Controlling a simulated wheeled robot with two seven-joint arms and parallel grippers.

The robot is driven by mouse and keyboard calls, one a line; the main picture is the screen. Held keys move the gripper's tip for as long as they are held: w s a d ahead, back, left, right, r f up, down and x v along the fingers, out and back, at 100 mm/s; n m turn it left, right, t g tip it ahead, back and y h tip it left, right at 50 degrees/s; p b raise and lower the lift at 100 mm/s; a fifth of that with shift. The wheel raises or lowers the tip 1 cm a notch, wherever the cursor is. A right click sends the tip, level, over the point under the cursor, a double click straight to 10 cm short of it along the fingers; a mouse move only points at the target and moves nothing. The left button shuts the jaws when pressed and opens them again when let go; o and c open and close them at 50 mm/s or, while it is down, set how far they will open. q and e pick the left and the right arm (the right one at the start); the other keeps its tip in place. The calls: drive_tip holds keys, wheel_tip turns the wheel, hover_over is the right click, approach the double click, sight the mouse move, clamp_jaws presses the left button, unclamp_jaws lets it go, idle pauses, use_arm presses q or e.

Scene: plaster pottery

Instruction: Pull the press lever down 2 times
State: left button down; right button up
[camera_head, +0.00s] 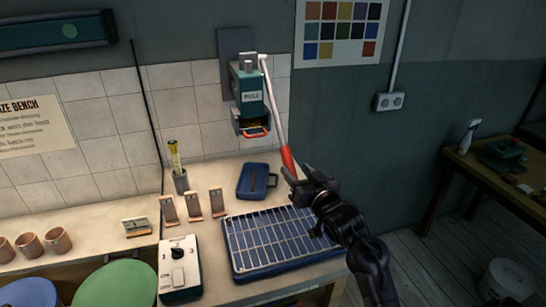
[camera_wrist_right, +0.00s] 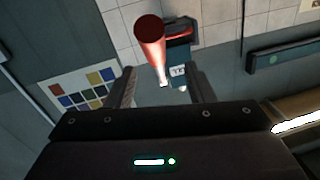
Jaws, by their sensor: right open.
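The press (camera_head: 250,90) is a teal box labelled PULL, mounted on the tiled wall. Its lever (camera_head: 272,100) is a pale rod running from the press top down and to the right, ending in a red grip (camera_head: 288,158). My right gripper (camera_head: 296,182) is open beside the lower end of the red grip, which it partly hides. In the right wrist view the red grip (camera_wrist_right: 150,38) lies in line with the gap between my open fingers (camera_wrist_right: 160,75), its round end toward the camera. I cannot tell whether they touch. My left gripper is out of view.
A cup with a yellow tool (camera_head: 181,183) stands near the wall. A side table (camera_head: 470,165) is at right.

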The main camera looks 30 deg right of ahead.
sight(291, 161)
drive_tip(key=w, duration=0.1)
drive_tip(key=w+d+p, duration=0.1)
drive_tip(key=w, duration=0.1)
drive_tip(key=shift+w+d+r, duration=0.1)
drive_tip(key=shift+w+d, duration=0.1)
drive_tip(key=shift+w, duration=0.1)
drive_tip(key=w+p, duration=0.1)
drive_tip(key=w, duration=0.2)
drive_tip(key=shift+w, duration=0.35)
drive_tip(key=shift+f, duration=0.2)
drive_tip(key=c, duration=0.9)
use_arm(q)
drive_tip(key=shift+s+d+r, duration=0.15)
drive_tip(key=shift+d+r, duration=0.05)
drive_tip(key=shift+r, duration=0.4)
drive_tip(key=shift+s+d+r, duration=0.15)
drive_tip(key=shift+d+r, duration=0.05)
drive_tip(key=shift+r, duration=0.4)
use_arm(e)
clamp_jaws()
